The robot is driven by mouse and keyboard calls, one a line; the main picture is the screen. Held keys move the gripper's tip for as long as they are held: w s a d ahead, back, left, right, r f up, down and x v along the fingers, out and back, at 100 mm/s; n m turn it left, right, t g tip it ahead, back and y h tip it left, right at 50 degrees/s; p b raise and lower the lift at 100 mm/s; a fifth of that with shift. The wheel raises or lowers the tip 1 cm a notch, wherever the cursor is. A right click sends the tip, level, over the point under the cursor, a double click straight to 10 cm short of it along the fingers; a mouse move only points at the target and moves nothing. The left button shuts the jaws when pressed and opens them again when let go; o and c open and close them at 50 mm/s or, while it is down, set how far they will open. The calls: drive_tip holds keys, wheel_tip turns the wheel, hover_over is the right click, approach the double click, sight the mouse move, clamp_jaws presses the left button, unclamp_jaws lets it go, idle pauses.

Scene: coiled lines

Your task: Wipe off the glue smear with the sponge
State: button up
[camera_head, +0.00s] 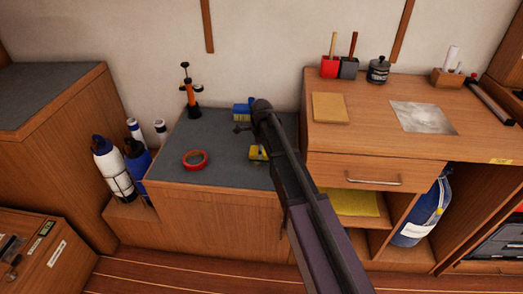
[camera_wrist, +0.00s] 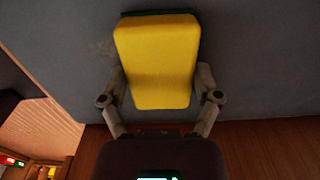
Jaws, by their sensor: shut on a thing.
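A yellow sponge (camera_wrist: 157,60) with a dark green edge is held between the two fingers of my gripper (camera_wrist: 160,88) in the wrist view. In the head view, part of the yellow sponge (camera_head: 257,153) shows beside my arm, over the grey top (camera_head: 225,155) of the low bench. I cannot tell whether the sponge touches the grey top. A faint brownish mark (camera_wrist: 103,47) on the grey surface left of the sponge may be the glue smear. My arm hides part of the bench top in the head view.
A red tape roll (camera_head: 195,160), an orange-and-black tool (camera_head: 191,95) and a blue-and-yellow object (camera_head: 242,112) are on the low bench. Bottles (camera_head: 115,165) stand at its left. A higher wooden desk (camera_head: 380,150) rises at the right. The bench's front left is clear.

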sight(260, 163)
drive_tip(key=shift+s, duration=0.1)
drive_tip(key=shift+s+a+f, duration=0.15)
drive_tip(key=shift+s, duration=1.5)
drive_tip(key=shift+s, duration=0.15)
drive_tip(key=shift+s+a, duration=0.1)
drive_tip(key=shift+s, duration=1.4)
drive_tip(key=shift+w, duration=1.75)
drive_tip(key=shift+w, duration=0.1)
